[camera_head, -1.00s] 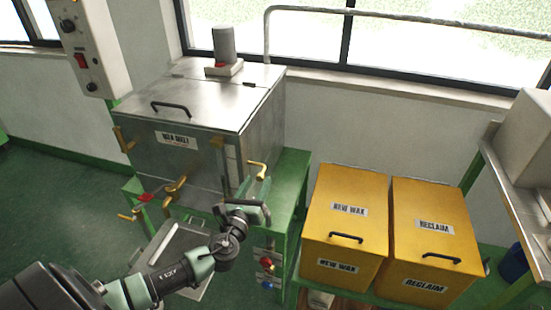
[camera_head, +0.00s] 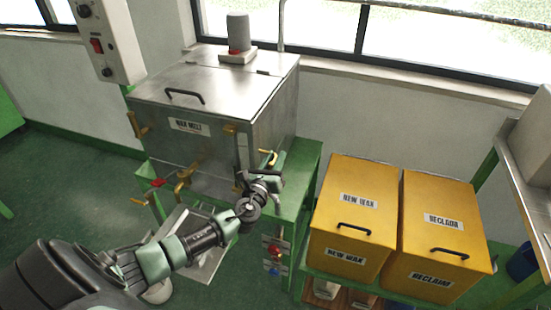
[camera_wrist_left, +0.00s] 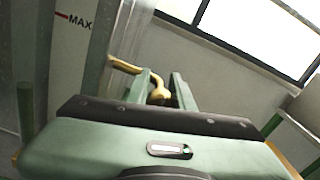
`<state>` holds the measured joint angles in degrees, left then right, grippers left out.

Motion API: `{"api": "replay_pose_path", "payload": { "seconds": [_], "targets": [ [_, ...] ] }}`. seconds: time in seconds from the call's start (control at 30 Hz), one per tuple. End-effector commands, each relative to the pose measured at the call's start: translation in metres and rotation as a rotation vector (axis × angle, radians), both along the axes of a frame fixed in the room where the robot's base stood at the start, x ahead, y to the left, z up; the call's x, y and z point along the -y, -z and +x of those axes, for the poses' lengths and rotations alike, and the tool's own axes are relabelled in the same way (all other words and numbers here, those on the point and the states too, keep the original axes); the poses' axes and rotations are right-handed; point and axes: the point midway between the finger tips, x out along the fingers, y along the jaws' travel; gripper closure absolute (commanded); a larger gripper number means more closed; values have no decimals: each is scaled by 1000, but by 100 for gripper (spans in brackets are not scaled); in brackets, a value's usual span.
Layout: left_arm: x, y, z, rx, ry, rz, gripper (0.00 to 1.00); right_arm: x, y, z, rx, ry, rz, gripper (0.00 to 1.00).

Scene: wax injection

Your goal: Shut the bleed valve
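A brass lever handle (camera_head: 268,157) stands at the right front corner of the steel wax melt tank (camera_head: 210,97). No label shows on it, so I cannot confirm that it is the bleed valve. My left gripper (camera_head: 270,167) is at this handle. In the left wrist view the brass handle (camera_wrist_left: 159,93) lies between the two green fingers of my left gripper (camera_wrist_left: 165,82), which stand apart with a gap showing. Whether they touch it is unclear. The handle's lower part is hidden behind the gripper body. My right gripper is not in view.
More brass valves (camera_head: 184,179) sit on the tank's front, one with a red part (camera_head: 157,183). Yellow bins, new wax (camera_head: 352,215) and reclaim (camera_head: 440,230), stand right of the green stand (camera_head: 300,165). A control box (camera_head: 108,40) hangs at upper left.

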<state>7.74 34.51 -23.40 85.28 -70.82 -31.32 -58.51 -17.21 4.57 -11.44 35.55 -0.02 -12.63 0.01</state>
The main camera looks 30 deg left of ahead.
Motion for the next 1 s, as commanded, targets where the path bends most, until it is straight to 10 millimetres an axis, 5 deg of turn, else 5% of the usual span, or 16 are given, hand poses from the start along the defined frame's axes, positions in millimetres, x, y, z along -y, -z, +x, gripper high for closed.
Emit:
{"api": "replay_pose_path", "payload": {
  "seconds": [0.47,1.0],
  "targets": [
    [0,3,-1,23,-1,-93,100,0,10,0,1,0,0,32],
    [0,4,-1,133,0,-553,100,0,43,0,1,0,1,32]
  ]
}}
